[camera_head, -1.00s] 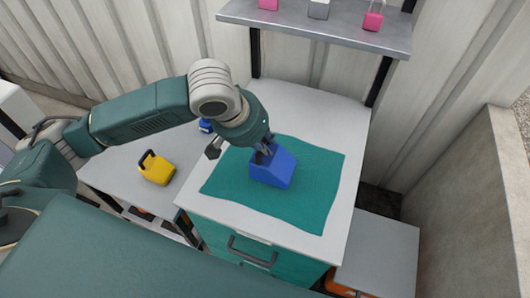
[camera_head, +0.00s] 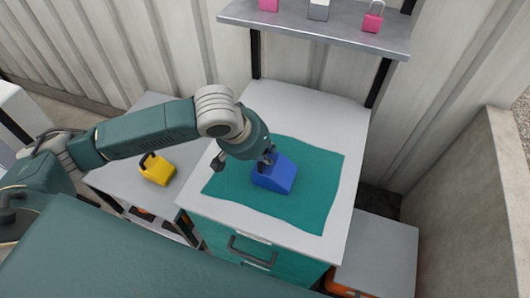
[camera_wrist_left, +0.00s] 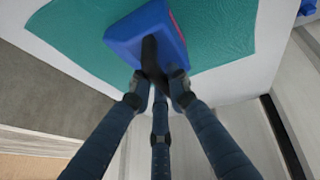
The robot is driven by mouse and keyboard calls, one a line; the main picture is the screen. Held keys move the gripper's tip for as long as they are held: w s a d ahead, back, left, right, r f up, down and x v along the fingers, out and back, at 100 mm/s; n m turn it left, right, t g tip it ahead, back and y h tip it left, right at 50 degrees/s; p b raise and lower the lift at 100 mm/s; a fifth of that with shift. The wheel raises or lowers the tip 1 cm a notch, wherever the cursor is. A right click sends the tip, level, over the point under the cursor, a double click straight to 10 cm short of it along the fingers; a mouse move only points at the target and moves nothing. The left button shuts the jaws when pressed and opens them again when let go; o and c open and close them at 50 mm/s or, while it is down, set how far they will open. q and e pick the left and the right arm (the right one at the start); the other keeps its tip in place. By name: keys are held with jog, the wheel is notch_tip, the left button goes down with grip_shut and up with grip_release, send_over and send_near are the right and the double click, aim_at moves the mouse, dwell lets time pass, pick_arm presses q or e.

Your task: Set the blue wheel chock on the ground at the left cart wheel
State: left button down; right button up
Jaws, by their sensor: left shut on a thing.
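The blue wheel chock (camera_head: 277,177) is on or just above the teal cloth (camera_head: 317,180) on top of the cabinet; I cannot tell whether it touches. My left gripper (camera_head: 268,158) is at the chock's upper left side. In the left wrist view the fingers (camera_wrist_left: 160,85) are closed around the black handle (camera_wrist_left: 150,55) of the blue chock (camera_wrist_left: 135,30). My right gripper is not in view. No cart wheel can be made out.
A yellow chock (camera_head: 158,169) with a dark handle stands on a lower grey table to the left. A metal shelf (camera_head: 340,36) with pink and grey padlocks hangs above the cabinet's back. A concrete wall (camera_head: 470,210) stands at right, beside a low grey surface (camera_head: 375,252).

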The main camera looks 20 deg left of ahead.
pick_arm(q)
jog(key=c, duration=1.8)
grip_release()
jog(key=shift+s+a+f+g, duration=0.1)
jog(key=shift+s+f+g, duration=0.2)
jog(key=shift+s+f, duration=0.4)
jog(key=shift+o, duration=0.7)
jog(key=shift+w+a+f, duration=0.1)
jog(key=shift+w+f, duration=0.05)
jog(key=shift+w, duration=0.05)
